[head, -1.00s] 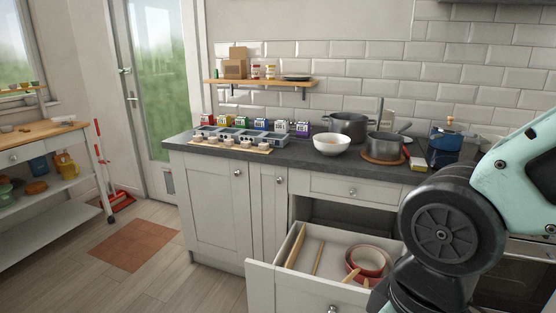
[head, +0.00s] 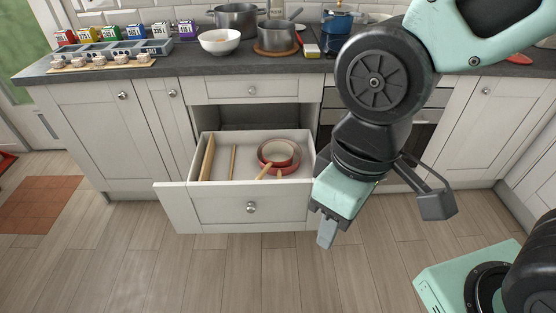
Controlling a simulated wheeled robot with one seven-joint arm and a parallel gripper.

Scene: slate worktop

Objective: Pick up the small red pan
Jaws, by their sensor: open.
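The small red pan (head: 277,154) has a cream inside and a wooden handle. It sits nested in or on a larger red pan (head: 295,167) at the right of an open white drawer (head: 189,204). Two wooden handles point toward the drawer front; I cannot tell for sure which belongs to which pan. My gripper (head: 326,238) is open and empty, pointing down just right of the drawer's front corner, apart from both pans. One finger shows clearly; the other is mostly hidden.
A wooden rolling pin or board (head: 207,158) and a thin wooden stick (head: 233,162) lie in the drawer's left part. Above is the dark worktop (head: 180,66) with a white bowl (head: 221,42) and a grey pot (head: 276,37). The floor before the drawer is clear.

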